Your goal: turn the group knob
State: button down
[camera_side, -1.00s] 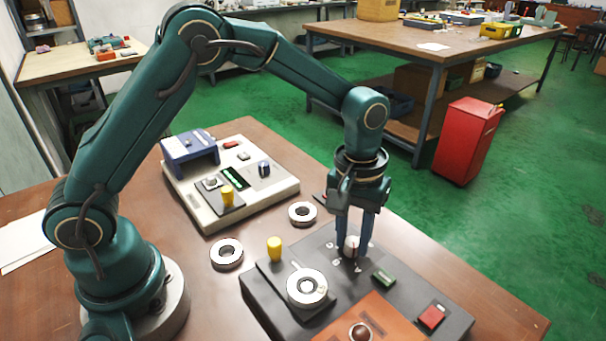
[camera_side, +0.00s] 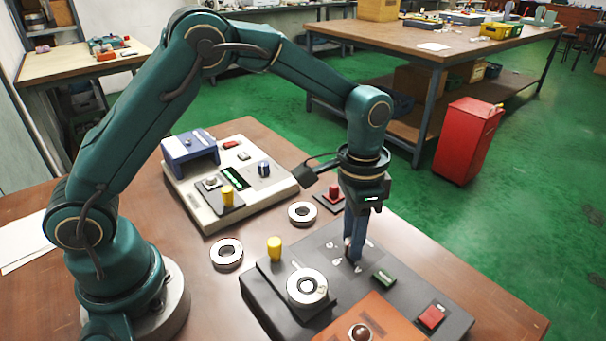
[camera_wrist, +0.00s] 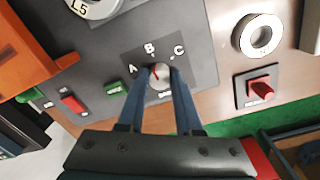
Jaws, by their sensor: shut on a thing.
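The group knob (camera_wrist: 158,77) is a pale round knob with a red pointer mark, on a dark plate lettered A, B and C. In the wrist view its pointer lies between A and B, close to B. My gripper (camera_wrist: 158,84) is shut on the knob, one blue finger on each side. In the side view my gripper (camera_side: 352,255) points straight down at the dark grey console (camera_side: 262,300), and its fingers mostly hide the knob.
Loose rings (camera_side: 227,253) and a red switch (camera_side: 333,193) are nearby. A beige device (camera_side: 275,187) stands behind.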

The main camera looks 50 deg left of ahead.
jog(key=shift+r+m, duration=0.1)
jog(key=shift+m, duration=0.6)
jog(key=c, duration=0.6)
grip_release()
jog(key=shift+a+r, duration=0.1)
jog(key=shift+r, duration=2.45)
jog(key=shift+w, duration=0.1)
